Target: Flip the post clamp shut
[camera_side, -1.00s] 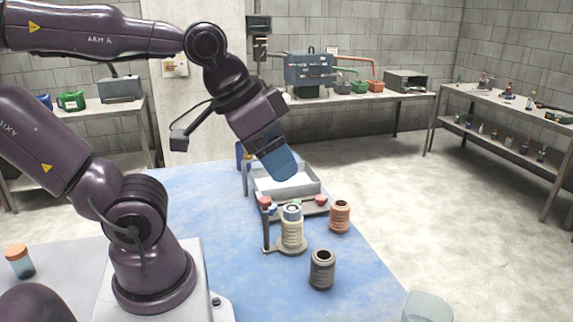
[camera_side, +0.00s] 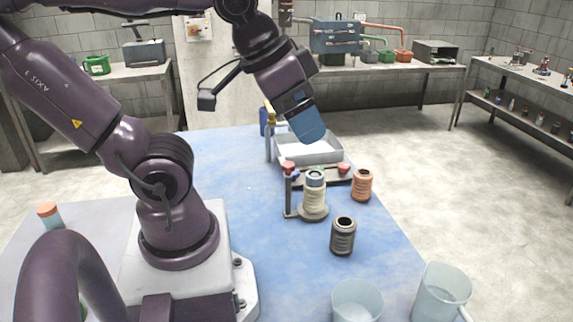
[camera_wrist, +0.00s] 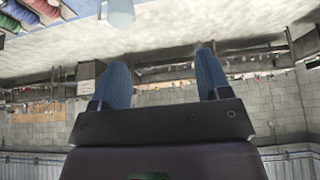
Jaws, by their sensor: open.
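A dark upright post (camera_side: 289,196) stands on the blue work surface with a red knob at its top. Beside it a cream ribbed tube (camera_side: 314,196) with a blue-grey top stands upright on a round base. The clamp on the post is too small to make out, and I cannot tell its position. My gripper (camera_side: 308,126) is above and behind the tube, apart from it, with blue fingers tilted downward. In the wrist view my gripper (camera_wrist: 163,82) has its two blue fingers wide apart with nothing between them.
A dark ribbed spool (camera_side: 343,237) stands in front of the tube and an orange one (camera_side: 362,186) to its right. A pale tray (camera_side: 318,151) lies behind. Clear cups (camera_side: 357,302) (camera_side: 441,293) stand at the front. The blue surface left of the post is clear.

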